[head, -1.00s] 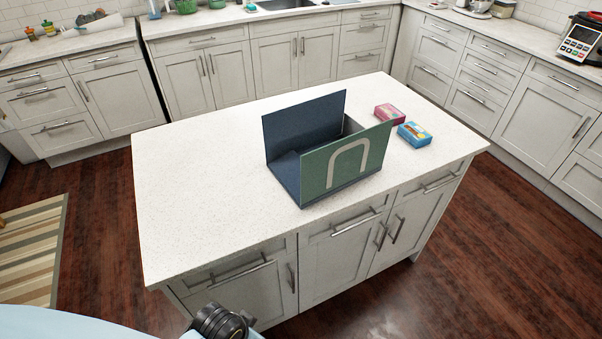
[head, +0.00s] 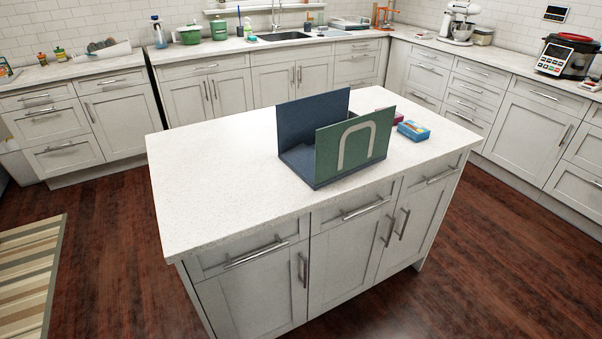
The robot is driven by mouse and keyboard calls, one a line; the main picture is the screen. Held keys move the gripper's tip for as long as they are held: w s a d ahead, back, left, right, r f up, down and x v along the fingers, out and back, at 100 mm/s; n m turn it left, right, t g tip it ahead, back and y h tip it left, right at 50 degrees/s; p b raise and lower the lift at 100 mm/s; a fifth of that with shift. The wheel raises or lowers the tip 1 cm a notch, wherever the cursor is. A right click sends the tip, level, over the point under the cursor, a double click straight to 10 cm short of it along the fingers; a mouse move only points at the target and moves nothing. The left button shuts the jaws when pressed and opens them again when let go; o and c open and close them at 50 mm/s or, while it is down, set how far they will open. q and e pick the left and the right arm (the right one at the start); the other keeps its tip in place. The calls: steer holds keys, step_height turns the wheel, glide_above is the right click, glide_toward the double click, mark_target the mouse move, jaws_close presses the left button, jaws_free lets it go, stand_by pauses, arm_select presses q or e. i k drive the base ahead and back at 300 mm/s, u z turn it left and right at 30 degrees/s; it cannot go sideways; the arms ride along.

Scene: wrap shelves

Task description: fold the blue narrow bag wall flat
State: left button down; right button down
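The bag (head: 349,145) stands open on the white island. Its green wide front wall, with a pale arch-shaped handle mark, stands upright. Its dark blue wide back wall (head: 312,118) also stands upright, behind the green one. At the left end, a dark blue panel (head: 297,158) lies low between the two wide walls; I cannot tell whether it is a narrow wall or the bag's floor. The right end is mostly hidden behind the green wall. Neither of my grippers is in view.
A blue box (head: 413,131) and a pink box (head: 397,118) lie right of the bag on the island (head: 215,180). The island top left of the bag is clear. Counters with cabinets line the back and right. A striped rug (head: 28,275) lies on the floor at left.

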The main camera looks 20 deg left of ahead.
mark_target(301, 157)
steer(key=z, duration=0.2)
steer(key=i, duration=0.9)
steer(key=u, duration=0.7)
